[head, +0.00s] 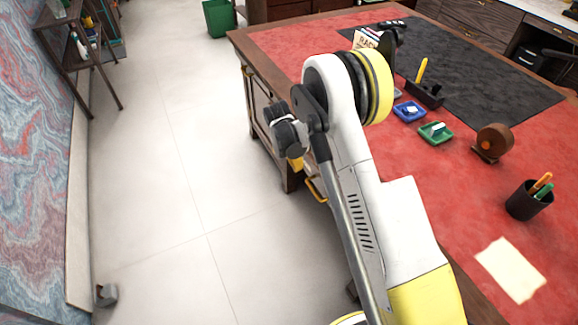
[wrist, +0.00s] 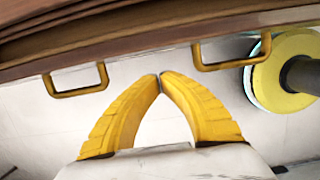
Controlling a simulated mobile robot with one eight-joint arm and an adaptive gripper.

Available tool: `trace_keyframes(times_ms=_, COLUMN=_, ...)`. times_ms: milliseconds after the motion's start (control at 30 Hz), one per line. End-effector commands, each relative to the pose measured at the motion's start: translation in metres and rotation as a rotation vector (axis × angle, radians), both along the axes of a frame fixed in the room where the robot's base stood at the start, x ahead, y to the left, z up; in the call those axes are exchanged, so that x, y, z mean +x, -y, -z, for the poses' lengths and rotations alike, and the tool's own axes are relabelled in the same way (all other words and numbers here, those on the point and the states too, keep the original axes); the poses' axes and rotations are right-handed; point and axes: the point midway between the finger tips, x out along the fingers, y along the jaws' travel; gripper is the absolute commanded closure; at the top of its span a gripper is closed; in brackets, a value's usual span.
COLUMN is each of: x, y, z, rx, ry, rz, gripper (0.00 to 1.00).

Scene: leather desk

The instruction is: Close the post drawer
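The wooden desk (head: 243,39) has its drawer side facing the floor at left. In the wrist view, two yellow bar handles show on the desk's front: a left handle (wrist: 80,92) and a right handle (wrist: 235,65). One yellow handle (head: 317,191) also shows in the head view, partly behind my arm. I cannot tell which belongs to the post drawer, or how far any drawer stands out. My gripper (wrist: 160,76) has its yellow fingertips together, with nothing between them, pointing at the wood between the handles. In the head view my gripper (head: 297,163) is beside the desk's side, partly hidden.
The red desk top holds a blue tray (head: 409,111), a green tray (head: 436,133), a pen cup (head: 528,200), a brown round item (head: 494,140) and a paper sheet (head: 510,268). A shelf (head: 75,50) stands far left.

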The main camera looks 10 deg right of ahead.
Motion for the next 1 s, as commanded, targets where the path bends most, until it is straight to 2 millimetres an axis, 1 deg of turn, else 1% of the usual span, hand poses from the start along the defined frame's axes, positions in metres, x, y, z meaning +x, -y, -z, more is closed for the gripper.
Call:
trace_keyframes(times_ms=33, x=0.002, y=0.006, z=0.002, rx=0.0, ry=0.0, rz=0.001, gripper=1.0)
trace_keyframes(times_ms=100, x=0.004, y=0.012, z=0.001, rx=0.0, ry=0.0, rz=0.0, gripper=1.0)
trace_keyframes(times_ms=200, x=0.006, y=0.017, z=0.0, rx=0.0, ry=0.0, rz=0.0, gripper=1.0)
trace_keyframes(times_ms=567, x=0.006, y=0.019, z=-0.001, rx=0.0, ry=0.0, rz=-0.001, gripper=1.0)
trace_keyframes(times_ms=633, x=0.007, y=0.022, z=-0.001, rx=0.0, ry=-0.001, rz=0.0, gripper=1.0)
trace_keyframes(times_ms=833, x=0.015, y=0.048, z=-0.001, rx=0.0, ry=-0.001, rz=0.001, gripper=1.0)
trace_keyframes(times_ms=900, x=0.017, y=0.052, z=-0.001, rx=0.0, ry=-0.001, rz=0.0, gripper=1.0)
trace_keyframes(times_ms=1000, x=0.017, y=0.051, z=-0.001, rx=0.0, ry=0.0, rz=-0.001, gripper=1.0)
